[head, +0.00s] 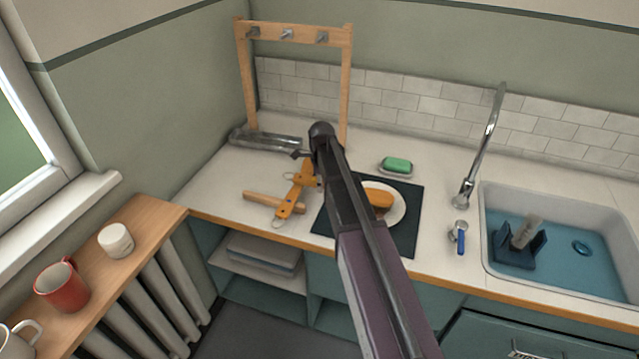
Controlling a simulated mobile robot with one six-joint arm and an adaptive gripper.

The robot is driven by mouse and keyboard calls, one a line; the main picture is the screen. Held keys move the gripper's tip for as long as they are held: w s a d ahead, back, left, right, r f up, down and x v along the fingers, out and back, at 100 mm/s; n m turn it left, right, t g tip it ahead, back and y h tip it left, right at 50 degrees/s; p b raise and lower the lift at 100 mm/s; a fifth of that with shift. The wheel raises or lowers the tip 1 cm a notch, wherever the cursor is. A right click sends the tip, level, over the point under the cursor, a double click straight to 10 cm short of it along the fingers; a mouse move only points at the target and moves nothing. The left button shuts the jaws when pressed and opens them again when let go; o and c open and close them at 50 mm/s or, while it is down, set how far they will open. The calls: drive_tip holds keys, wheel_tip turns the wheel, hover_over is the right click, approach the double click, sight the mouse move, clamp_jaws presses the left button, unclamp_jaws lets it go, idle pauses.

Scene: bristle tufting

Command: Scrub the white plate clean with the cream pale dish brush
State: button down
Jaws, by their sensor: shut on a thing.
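The white plate (399,212) lies on a dark mat, partly covered by my arm, with an orange-brown lump (380,199) on it. My gripper (303,156) is at the far end of my arm, left of the plate, mostly hidden. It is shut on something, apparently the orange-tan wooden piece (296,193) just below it. A paler wooden piece (265,201) crosses beside that on the counter, with a small ring near its end. A cream, pale brush-like thing (527,232) leans in a blue holder in the sink. I cannot tell which is the cream dish brush.
Green soap (397,164) sits behind the dark mat (408,241). The tap (488,140) and sink rim (484,262) are right. Mugs stand on the left ledge (150,215).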

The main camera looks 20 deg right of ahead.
idle(0.4)
drive_tip(key=shift+w+a+f, duration=0.15)
drive_tip(key=shift+w+a, duration=0.5)
drive_tip(key=shift+a, duration=0.3)
drive_tip(key=shift+d, duration=0.1)
drive_tip(key=shift+s+d+f, duration=0.1)
drive_tip(key=shift+s+d, duration=0.55)
drive_tip(key=shift+d, duration=0.25)
drive_tip(key=shift+w+a, duration=0.1)
drive_tip(key=shift+w+a+b, duration=0.4)
drive_tip(key=shift+w+a, duration=0.1)
drive_tip(key=shift+a, duration=0.4)
drive_tip(key=shift+s+d, duration=0.15)
drive_tip(key=shift+d, duration=0.5)
drive_tip(key=shift+s+d, duration=0.15)
drive_tip(key=shift+d, duration=0.45)
